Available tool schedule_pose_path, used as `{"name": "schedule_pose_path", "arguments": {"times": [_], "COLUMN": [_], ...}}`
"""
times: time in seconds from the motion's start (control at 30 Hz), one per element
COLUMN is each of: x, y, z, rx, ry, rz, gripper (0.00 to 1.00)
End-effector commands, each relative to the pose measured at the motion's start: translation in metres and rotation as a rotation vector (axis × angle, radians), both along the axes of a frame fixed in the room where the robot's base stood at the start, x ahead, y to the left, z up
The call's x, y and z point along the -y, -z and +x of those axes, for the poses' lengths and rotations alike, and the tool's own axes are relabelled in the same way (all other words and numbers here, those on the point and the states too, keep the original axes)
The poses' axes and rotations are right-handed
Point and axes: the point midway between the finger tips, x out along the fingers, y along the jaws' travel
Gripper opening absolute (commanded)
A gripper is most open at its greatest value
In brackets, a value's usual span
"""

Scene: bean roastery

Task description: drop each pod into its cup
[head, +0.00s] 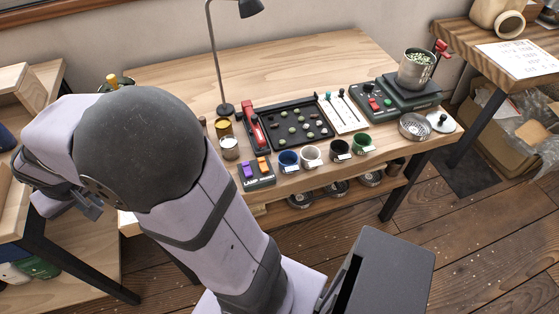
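A dark tray (271,141) on the wooden table holds several small round pods, some green (292,130) and some dark brown. In front of it stands a row of small cups: a blue cup (288,158), a cream cup (311,155), a dark cup (339,147) and a green cup (362,141). Small pale cards sit at their fronts. Whether anything is inside the cups is too small to tell. My gripper (88,206) is partly visible at the far left, away from the tray and cups; my arm hides some of it, and its fingers are unclear.
A red-handled tool (254,126) lies at the tray's left. A switch box (255,173), tins (229,147) and a lamp (225,108) stand left of the cups. Right are a white board (343,112), a scale with a metal pot (415,70) and a round dish (414,126).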

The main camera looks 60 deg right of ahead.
Motion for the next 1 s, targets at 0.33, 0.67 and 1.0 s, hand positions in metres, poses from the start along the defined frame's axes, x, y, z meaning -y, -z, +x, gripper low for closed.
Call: {"name": "schedule_pose_path", "arguments": {"times": [0.33,0.67,1.0], "x": [0.02,0.127,0.254], "y": [-0.008,-0.017,-0.008], "z": [0.0,-0.028,-0.11], "rx": [0.0,-0.005,-0.006], "ry": [0.047,0.31,0.668], "rz": [0.0,0.0,0.001], "gripper": [0.0,0.0,0.0]}}
